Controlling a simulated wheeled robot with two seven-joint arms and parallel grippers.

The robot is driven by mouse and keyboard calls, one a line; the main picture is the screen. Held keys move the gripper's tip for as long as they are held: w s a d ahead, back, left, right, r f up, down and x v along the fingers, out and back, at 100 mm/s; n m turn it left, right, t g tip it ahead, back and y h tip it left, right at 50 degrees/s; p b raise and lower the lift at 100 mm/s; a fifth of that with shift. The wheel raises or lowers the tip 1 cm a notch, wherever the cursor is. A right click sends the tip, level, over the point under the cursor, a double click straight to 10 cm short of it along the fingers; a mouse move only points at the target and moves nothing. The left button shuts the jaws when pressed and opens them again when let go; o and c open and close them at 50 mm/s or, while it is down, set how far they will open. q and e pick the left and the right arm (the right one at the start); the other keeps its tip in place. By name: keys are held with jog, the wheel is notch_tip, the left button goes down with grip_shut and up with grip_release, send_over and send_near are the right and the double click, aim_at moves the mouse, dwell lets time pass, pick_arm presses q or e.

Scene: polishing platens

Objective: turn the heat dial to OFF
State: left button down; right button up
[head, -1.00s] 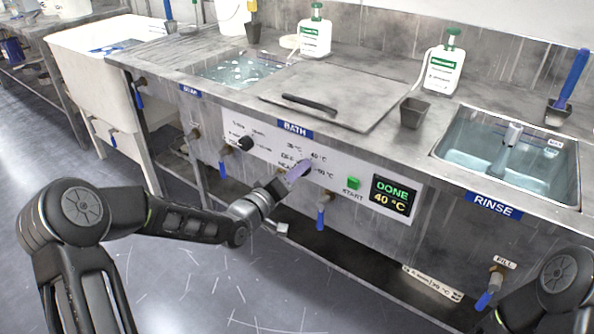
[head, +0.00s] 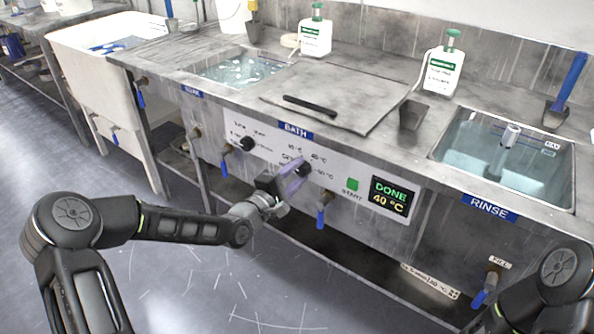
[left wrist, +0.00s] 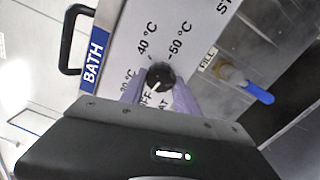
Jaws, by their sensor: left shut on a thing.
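The heat dial (head: 304,170) is a small black knob on the white bath panel (head: 340,194). In the left wrist view the dial (left wrist: 160,74) sits between my left gripper's (left wrist: 158,90) two pale purple fingers, and they are shut on it. A white mark on the knob points down toward the OFF lettering, which the fingers and gripper body partly cover. The 40 °C and 50 °C marks lie above the knob. In the head view my left gripper (head: 294,180) reaches the panel from the lower left. My right gripper is out of view.
A second black knob (head: 247,143) is to the left on the panel. A green START button (head: 352,184) and a display (head: 391,197) reading DONE and 40 °C are to the right. A blue-handled valve (head: 321,214) hangs below the panel. The bath lid (head: 345,92) is above.

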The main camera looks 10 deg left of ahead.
pick_arm(q)
jog(key=shift+f+n, duration=0.1)
jog(key=shift+n, duration=1)
jog(key=c, duration=0.9)
grip_release()
jog(key=p+v, duration=0.1)
jog(key=v, duration=0.7)
